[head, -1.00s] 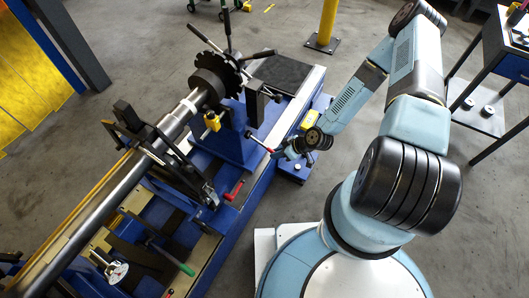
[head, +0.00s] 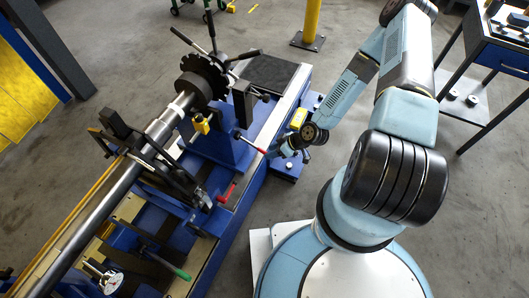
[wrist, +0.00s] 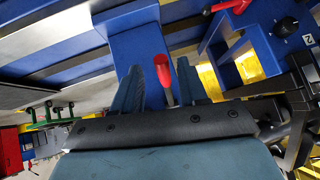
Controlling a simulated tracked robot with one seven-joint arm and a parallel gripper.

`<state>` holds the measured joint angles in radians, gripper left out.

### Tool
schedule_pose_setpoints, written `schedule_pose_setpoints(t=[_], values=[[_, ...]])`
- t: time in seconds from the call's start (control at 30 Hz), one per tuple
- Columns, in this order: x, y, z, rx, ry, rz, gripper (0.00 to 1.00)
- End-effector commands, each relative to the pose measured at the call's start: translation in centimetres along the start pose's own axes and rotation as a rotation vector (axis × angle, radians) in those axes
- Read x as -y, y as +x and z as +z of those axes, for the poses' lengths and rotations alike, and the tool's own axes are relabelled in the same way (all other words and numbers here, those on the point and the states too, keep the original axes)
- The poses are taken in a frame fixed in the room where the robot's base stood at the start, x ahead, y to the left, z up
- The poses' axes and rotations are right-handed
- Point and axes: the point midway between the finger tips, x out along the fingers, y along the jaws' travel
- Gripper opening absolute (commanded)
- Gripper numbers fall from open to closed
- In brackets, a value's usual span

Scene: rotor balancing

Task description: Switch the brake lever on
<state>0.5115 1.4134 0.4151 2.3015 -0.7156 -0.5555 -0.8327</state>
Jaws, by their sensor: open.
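A lever with a red grip (head: 250,143) stands out from the blue pedestal of the machine, and its free end is close to my gripper (head: 284,151) in the head view. In the wrist view the red grip (wrist: 163,76) shows between the two blue-grey fingers of my gripper (wrist: 158,88), which are apart. I cannot tell whether a finger touches it. No label tells me that this is the brake lever. A second red handle (head: 227,192) sits lower on the machine, and a red handle (wrist: 228,6) is at the top of the wrist view.
A long shaft (head: 100,205) with a black toothed disc (head: 206,75) lies along the machine. A yellow post (head: 313,22) and a blue workbench (head: 500,55) stand behind.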

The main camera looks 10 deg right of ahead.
Motion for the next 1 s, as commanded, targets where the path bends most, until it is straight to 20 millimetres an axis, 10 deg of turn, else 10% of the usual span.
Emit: schedule_pose_setpoints(t=[0.5,1.0], values=[[-0.3,-9.5,0.0,-0.001,0.002,0.004,0.42],[-0.2,-11.2,0.0,-0.001,0.001,0.001,0.42]])
